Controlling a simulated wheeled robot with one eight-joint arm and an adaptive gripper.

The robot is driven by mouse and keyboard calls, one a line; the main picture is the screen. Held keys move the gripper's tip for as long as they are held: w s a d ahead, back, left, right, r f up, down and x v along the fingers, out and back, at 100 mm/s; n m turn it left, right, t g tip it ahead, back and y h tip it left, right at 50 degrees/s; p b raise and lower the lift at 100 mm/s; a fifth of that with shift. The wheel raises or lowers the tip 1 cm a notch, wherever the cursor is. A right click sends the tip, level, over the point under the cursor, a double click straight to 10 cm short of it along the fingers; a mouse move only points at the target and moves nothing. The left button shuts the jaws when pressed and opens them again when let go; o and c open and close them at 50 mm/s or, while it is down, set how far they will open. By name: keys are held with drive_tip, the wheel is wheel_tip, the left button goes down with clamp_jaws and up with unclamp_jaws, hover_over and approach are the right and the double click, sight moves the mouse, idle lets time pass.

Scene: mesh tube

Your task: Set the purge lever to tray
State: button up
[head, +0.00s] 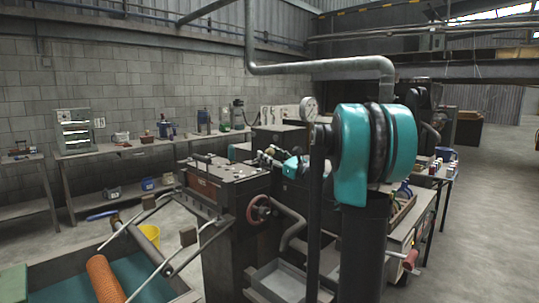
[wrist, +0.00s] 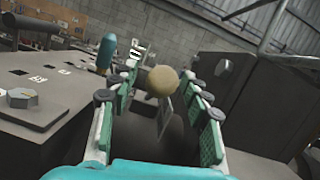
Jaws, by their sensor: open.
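In the wrist view a tan ball knob (wrist: 163,81), which looks like the lever's end, sits between the tips of my gripper (wrist: 161,76). The fingers with green pads are open, one on each side of it, with a small gap showing on both sides. A flat grey piece hangs just below the knob; the lever's shaft is mostly hidden, and I cannot read its setting.
A labelled panel with a grey knob (wrist: 20,98) lies left of my fingers, with a teal handle (wrist: 106,52) beyond. A red handwheel (head: 259,209) is on the machine's front, above a grey metal tray (head: 262,277). An orange mesh tube (head: 104,279) lies at lower left.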

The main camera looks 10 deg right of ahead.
drive_tip(key=v, duration=1.2)
drive_tip(key=shift+f, duration=0.1)
